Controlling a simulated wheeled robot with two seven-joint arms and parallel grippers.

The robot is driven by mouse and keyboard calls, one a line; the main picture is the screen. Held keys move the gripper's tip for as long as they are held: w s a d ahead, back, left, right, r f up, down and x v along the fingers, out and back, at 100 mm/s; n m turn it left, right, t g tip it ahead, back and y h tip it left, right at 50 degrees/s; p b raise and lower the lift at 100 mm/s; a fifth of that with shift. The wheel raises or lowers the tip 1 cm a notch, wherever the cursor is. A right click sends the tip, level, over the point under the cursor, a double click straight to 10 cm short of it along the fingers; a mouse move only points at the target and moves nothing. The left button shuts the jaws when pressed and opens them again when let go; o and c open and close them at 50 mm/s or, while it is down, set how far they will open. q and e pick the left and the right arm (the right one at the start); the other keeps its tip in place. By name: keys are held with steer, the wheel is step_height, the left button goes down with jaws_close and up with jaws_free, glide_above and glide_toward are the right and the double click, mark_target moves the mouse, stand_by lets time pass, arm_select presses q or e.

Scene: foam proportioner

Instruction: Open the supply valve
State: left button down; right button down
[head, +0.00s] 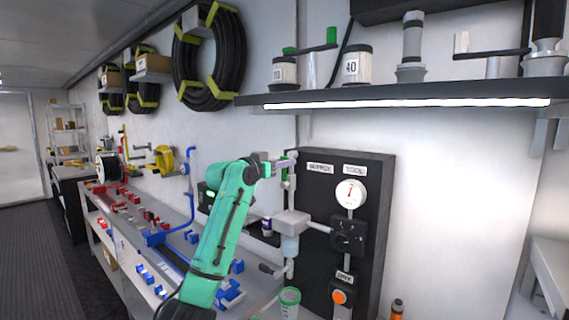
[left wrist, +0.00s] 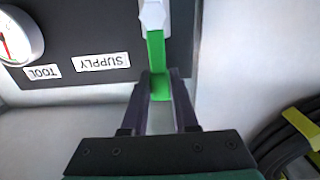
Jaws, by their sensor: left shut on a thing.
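The supply valve's green lever (left wrist: 156,50) runs from a pale hexagonal hub (left wrist: 152,15) on the pipe. In the left wrist view, which is upside down, the lever reaches between my finger pads. My left gripper (left wrist: 160,82) is shut on the lever's free end, with one dark finger on each side. In the head view my left gripper (head: 283,162) is at the upper left edge of the black panel (head: 376,190), beside the SUPPLY label (head: 320,168). The lever is mostly hidden there by the fingers. My right gripper is not in view.
A filter bowl (head: 290,245) hangs below my gripper. A lit shelf (head: 410,93) overhangs the panel. A bench (head: 160,250) with blue and red parts runs left.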

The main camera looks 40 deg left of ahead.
arm_select(q)
steer(key=c, duration=0.7)
jaws_free()
steer(key=shift+f, duration=0.15)
steer(key=shift+s+b, duration=0.35)
steer(key=shift+b, duration=0.05)
steer(key=s+b, duration=0.7)
steer(key=s, duration=0.7)
steer(key=shift+d, duration=0.1)
steer(key=shift+w, duration=0.1)
